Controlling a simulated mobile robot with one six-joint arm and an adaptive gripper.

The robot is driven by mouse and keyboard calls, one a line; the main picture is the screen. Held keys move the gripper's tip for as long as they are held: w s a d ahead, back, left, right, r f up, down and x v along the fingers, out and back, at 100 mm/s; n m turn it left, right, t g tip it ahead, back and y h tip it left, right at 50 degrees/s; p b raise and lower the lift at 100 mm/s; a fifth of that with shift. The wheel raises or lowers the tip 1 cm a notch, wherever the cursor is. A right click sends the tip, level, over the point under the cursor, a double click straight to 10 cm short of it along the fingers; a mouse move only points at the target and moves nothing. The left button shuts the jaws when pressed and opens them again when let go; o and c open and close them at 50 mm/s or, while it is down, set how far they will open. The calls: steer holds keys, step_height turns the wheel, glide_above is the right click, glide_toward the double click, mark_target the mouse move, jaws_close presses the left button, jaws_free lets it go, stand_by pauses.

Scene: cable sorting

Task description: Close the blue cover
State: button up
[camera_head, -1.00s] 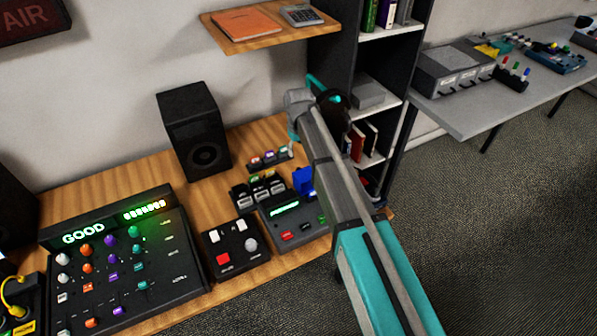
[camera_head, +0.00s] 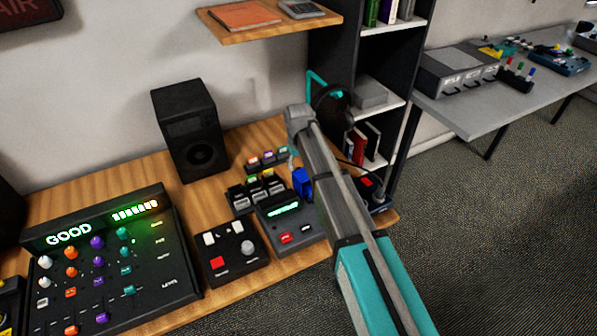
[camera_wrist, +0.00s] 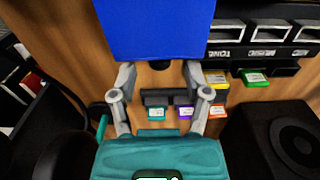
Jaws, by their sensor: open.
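The blue cover (camera_head: 302,184) stands raised at the back of a dark grey device (camera_head: 290,228) with a lit green display. In the wrist view the blue cover (camera_wrist: 155,28) fills the top middle as a broad flat panel. My gripper (camera_wrist: 160,70) is open and empty, its two fingers spread at the panel's lower edge. I cannot tell whether they touch it. In the head view my arm comes in from the lower right, and its end is above and behind the cover; the fingertips are hard to make out there.
A small rack of coloured cartridges (camera_head: 268,158) and a row of black slots (camera_head: 256,190) stand close to the cover. A black speaker (camera_head: 188,130) is at the back. A button box (camera_head: 229,250) and a large mixer (camera_head: 110,255) lie to the left.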

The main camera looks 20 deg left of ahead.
steer(key=shift+f+b, duration=0.5)
steer(key=shift+f, duration=0.2)
jaws_close()
